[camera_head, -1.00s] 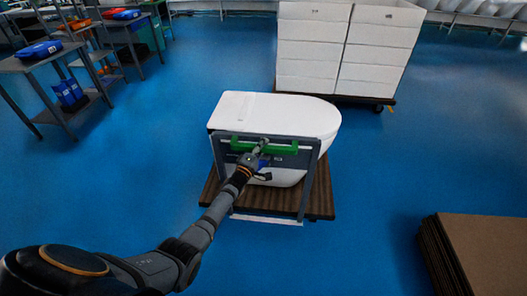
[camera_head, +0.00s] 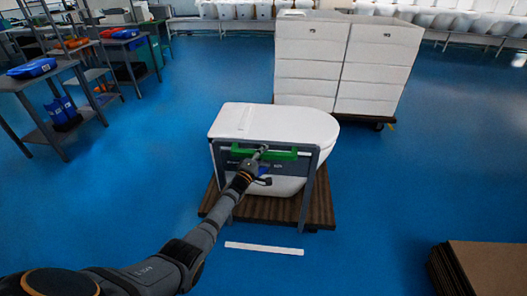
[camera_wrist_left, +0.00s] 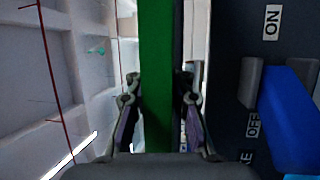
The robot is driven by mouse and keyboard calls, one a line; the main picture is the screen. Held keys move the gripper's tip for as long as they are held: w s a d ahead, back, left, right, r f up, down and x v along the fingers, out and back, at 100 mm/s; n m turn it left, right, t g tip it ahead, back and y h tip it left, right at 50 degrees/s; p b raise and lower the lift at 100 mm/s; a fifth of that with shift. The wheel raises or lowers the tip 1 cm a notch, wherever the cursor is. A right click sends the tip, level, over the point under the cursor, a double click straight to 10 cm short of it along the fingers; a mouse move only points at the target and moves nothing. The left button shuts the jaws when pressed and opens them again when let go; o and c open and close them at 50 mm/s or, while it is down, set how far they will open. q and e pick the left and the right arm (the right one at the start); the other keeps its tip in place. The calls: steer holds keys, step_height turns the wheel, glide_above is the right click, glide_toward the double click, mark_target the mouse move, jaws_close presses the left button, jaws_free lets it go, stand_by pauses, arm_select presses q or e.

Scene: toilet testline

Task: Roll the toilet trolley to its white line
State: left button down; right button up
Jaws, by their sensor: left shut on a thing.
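The toilet trolley is a dark brown platform (camera_head: 265,210) with a grey frame (camera_head: 312,180) on its near side, carrying a white toilet (camera_head: 275,120). A green handle bar (camera_head: 282,154) crosses the frame. My left gripper (camera_head: 260,155) is shut on this green bar. In the left wrist view the green bar (camera_wrist_left: 156,70) passes between the fingers (camera_wrist_left: 158,105). Beside it is a dark panel (camera_wrist_left: 228,85) marked ON and OFF, with a blue part (camera_wrist_left: 290,120). A white line (camera_head: 264,249) lies on the floor, on the near side of the platform and apart from it. My right gripper is not in view.
White stacked boxes (camera_head: 345,60) stand on a dark trolley behind the toilet, to the right. Brown flat sheets (camera_head: 490,268) are stacked at lower right. Grey tables (camera_head: 60,75) with blue bins stand at left. Blue floor is open on both sides of the toilet trolley.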

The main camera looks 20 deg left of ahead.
arm_select(q)
steer(key=shift+s+f, duration=0.15)
steer(key=shift+f, duration=0.4)
steer(key=c, duration=1.1)
jaws_free()
steer(key=shift+w, duration=0.2)
steer(key=shift+r, duration=0.15)
steer(key=shift+r, duration=0.1)
steer(key=shift+s, duration=0.1)
steer(key=v, duration=1.2)
